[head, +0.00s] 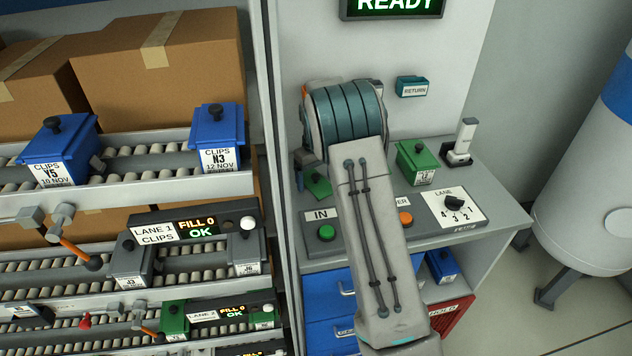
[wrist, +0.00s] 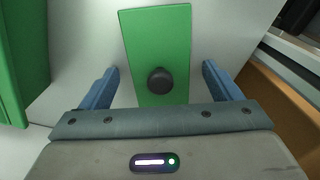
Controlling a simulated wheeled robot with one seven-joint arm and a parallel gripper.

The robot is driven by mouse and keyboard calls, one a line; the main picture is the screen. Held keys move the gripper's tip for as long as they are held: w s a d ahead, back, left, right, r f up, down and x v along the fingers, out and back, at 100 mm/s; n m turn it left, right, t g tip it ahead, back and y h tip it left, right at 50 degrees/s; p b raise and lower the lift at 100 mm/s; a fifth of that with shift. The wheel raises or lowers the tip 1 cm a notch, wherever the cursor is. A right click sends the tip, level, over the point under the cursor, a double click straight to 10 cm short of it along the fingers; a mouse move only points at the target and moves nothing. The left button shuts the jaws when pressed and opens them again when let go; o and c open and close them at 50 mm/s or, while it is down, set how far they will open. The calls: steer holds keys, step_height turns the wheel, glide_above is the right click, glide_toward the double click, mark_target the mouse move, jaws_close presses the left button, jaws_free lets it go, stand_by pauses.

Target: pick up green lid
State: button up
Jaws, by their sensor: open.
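The green lid (wrist: 158,35) is a flat rectangular plate with a round black knob (wrist: 160,81). It lies on the pale worktop and also shows in the head view (head: 319,188), left of my arm and partly hidden. My gripper (wrist: 160,68) is open above it. In the wrist view one blue finger is on each side of the lid, with the knob between them and clear gaps on both sides. I cannot tell how far the fingertips are above the worktop.
A green bin (head: 416,162) stands on the worktop right of my arm. A control panel with an IN button (head: 326,232) and a lane dial (head: 454,202) lies in front. A shelf rack with rollers and blue bins (head: 59,150) stands at the left.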

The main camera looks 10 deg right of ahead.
steer(key=c, duration=1.1)
steer(key=shift+o, duration=0.2)
steer(key=shift+r, duration=0.1)
